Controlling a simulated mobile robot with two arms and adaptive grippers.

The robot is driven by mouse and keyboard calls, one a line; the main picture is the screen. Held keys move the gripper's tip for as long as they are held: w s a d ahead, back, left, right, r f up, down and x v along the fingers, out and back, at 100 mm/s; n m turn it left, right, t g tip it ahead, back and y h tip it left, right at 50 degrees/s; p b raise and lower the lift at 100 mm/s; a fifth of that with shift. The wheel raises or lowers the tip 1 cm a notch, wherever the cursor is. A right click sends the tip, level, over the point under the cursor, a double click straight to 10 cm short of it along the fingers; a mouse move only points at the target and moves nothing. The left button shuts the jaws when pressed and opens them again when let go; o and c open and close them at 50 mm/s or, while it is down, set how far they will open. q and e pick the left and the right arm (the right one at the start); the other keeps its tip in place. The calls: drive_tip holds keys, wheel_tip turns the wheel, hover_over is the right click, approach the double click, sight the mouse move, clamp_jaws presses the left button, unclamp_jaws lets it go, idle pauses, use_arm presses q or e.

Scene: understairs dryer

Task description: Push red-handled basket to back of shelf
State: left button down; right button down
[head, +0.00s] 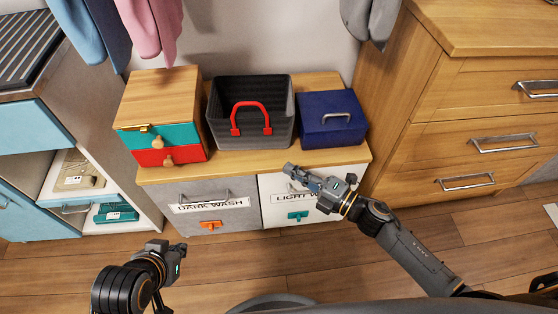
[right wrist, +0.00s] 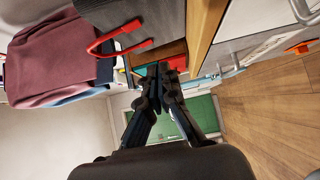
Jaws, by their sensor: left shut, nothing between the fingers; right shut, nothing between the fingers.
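The red-handled basket (head: 250,98) is a dark grey open bin with a red handle (head: 250,117) on its front. It stands on the wooden shelf (head: 345,153) between a drawer box and a blue box. Its red handle also shows in the right wrist view (right wrist: 110,40). My right gripper (head: 290,168) is shut and empty, in front of the shelf's front edge, to the right of and nearer than the basket, apart from it. In the right wrist view my right gripper's fingers (right wrist: 163,72) are together. My left gripper (head: 178,249) is shut and empty, low at the left over the floor.
The wooden drawer box (head: 160,92) stands close left of the basket, the blue box (head: 325,118) close right. Below are the dark wash (head: 175,195) and light wash bins. A wooden dresser (head: 460,100) is at the right. Clothes (head: 150,25) hang above. The floor in front is clear.

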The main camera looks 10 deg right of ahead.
use_arm(q)
drive_tip(key=shift+s+a+f, duration=0.15)
drive_tip(key=shift+s+f, duration=0.05)
drive_tip(key=shift+s, duration=0.3)
use_arm(e)
drive_tip(key=shift+v, duration=1.2)
